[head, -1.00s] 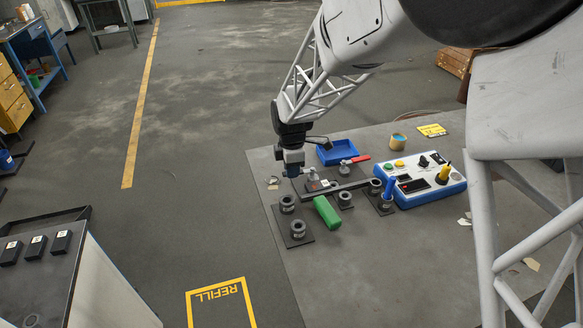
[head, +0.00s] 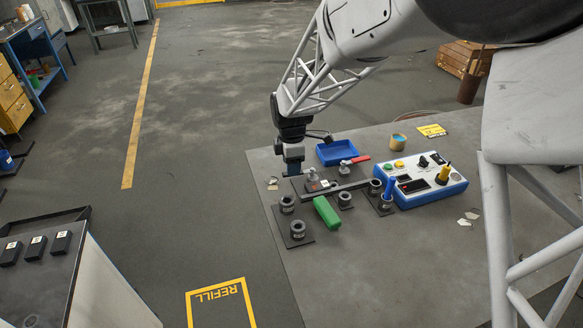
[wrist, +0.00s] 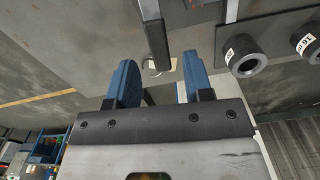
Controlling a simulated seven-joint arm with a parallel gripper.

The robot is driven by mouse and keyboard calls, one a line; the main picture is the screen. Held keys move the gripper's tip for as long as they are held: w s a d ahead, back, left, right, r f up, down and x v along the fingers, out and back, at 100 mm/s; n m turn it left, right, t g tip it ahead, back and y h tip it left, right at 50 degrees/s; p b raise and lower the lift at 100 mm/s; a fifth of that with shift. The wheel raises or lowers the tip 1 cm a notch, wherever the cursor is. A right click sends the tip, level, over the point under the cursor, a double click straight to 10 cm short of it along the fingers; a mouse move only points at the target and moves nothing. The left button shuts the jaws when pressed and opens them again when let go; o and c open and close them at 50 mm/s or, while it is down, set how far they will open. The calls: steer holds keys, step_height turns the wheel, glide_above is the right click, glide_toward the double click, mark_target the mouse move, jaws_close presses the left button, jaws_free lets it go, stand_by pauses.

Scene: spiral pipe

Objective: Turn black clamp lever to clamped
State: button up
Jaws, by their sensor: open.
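The black clamp lever (wrist: 153,32) appears in the wrist view as a dark bar reaching down from the top edge, its end near the gap between my blue fingers. My gripper (wrist: 160,78) is open, one finger on each side of that end in the picture; I see no contact. In the head view my gripper (head: 291,170) hangs just left of and above the clamp (head: 313,183) at the end of the black bar. The lever itself is too small to make out there. A second clamp with a red handle (head: 360,159) stands behind, to the right.
Dark pipe fittings (head: 298,229) on plates and a green block (head: 326,212) lie in front. A blue tray (head: 337,152) is behind; a blue and white control box (head: 425,182) is right. Fittings (wrist: 246,57) also show in the wrist view.

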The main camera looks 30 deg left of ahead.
steer(key=shift+r, duration=2.9)
steer(key=shift+d, duration=0.1)
steer(key=shift+d+r, duration=0.25)
steer(key=shift+d, duration=0.05)
steer(key=s+d+r+m, duration=0.2)
steer(key=d+r+m, duration=0.2)
steer(key=d, duration=0.6)
steer(key=s+d+r+m+t, duration=0.15)
steer(key=d+r+m, duration=0.25)
steer(key=d, duration=0.6)
steer(key=s+d+r+m, duration=0.3)
steer(key=d+r+m, duration=0.1)
steer(key=d, duration=0.6)
steer(key=s+d+m+t, duration=0.1)
steer(key=s+d+m, duration=1.3)
steer(key=s+d, duration=0.5)
steer(key=shift+s+d+f, duration=0.35)
steer(key=shift+s+d, duration=0.05)
steer(key=shift+s, duration=0.05)
